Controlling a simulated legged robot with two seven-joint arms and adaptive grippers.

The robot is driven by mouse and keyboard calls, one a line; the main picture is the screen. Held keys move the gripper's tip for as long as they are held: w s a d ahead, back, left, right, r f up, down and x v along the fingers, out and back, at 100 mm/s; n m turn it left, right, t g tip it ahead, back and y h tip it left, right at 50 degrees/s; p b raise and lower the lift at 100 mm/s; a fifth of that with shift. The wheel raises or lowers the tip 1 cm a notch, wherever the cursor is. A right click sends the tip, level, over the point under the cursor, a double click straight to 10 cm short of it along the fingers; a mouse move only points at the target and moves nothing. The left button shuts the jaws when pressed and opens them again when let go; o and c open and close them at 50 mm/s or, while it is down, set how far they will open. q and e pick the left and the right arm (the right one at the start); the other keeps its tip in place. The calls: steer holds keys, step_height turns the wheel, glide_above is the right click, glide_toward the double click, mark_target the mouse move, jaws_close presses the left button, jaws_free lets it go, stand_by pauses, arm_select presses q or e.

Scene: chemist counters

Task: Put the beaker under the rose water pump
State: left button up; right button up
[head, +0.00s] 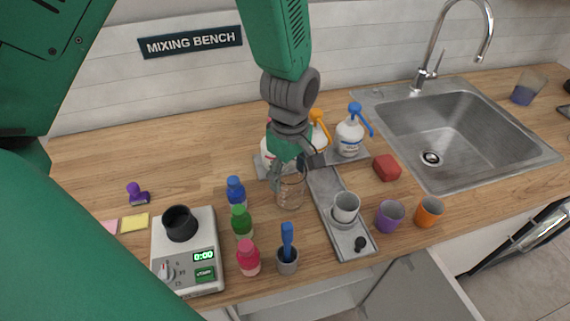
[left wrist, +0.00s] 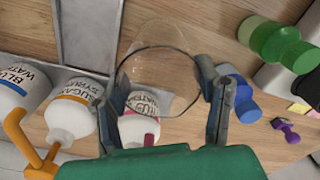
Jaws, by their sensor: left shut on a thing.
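The clear beaker (head: 291,192) is between the fingers of my left gripper (head: 290,168), which is shut on it. In the left wrist view the beaker's round rim (left wrist: 157,48) shows between the two fingers of my gripper (left wrist: 165,100). Whether the beaker touches the counter is unclear. My right gripper is not in view.
The sugar syrup pump (head: 319,136) and blue water pump (head: 349,136) stand right of the rose pump.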

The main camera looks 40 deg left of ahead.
arm_select(q)
steer(key=w+a, duration=0.2)
steer(key=shift+a+f+p, duration=0.3)
steer(key=shift+f+p, duration=0.05)
steer(key=shift+p, duration=0.05)
steer(key=shift+a+f, duration=0.25)
steer(key=shift+f, duration=0.05)
steer(key=o, duration=1.3)
steer(key=shift+d, duration=0.2)
steer(key=shift+r, duration=0.1)
steer(key=shift+w+d+r, duration=0.1)
steer(key=shift+r, duration=0.2)
steer(key=r, duration=1)
steer(key=shift+a+r, duration=0.2)
steer(key=shift+d+r, duration=0.15)
steer(key=shift+r, duration=0.35)
